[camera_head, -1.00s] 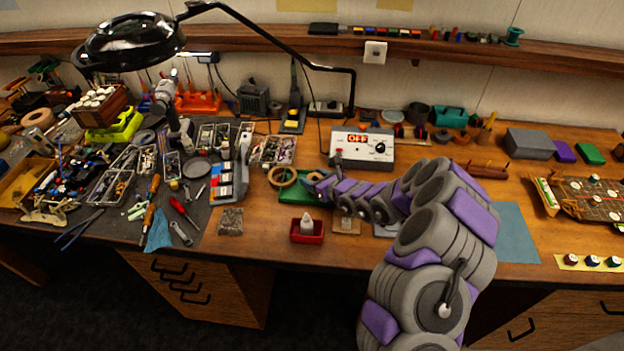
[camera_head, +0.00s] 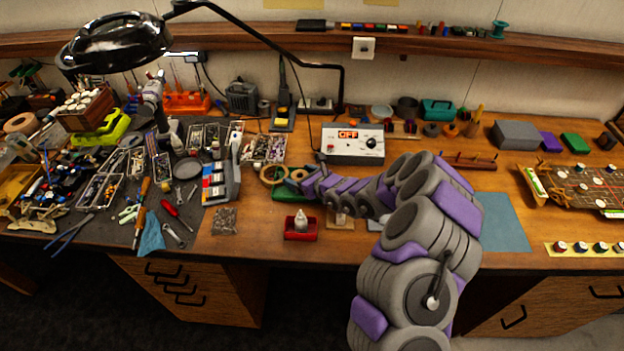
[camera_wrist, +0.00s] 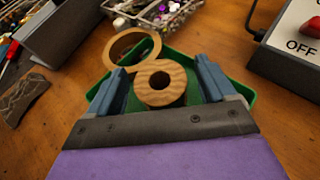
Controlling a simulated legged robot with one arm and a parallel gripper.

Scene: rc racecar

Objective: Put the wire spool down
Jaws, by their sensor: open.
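A round tan spool with a dark centre hole (camera_wrist: 160,83) is in the wrist view, at the green tray (camera_wrist: 238,86). I take it to be the wire spool. A thinner tan ring (camera_wrist: 132,48) is beside it, overlapping the tray's far left edge. My gripper (camera_wrist: 159,70) is open, with one blue-grey finger on each side of the spool and gaps between. Whether the spool's underside touches the tray floor is hidden. In the head view my gripper (camera_head: 300,181) is low over the green tray (camera_head: 285,194), and its fingers are too small to make out.
The red tray (camera_head: 300,234) stands in front, near the table edge. The power supply marked OFF (camera_head: 352,146) is behind my gripper. A grey box with coloured switches (camera_head: 219,181) is to the left. A blue mat (camera_head: 503,222) lies clear at the right.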

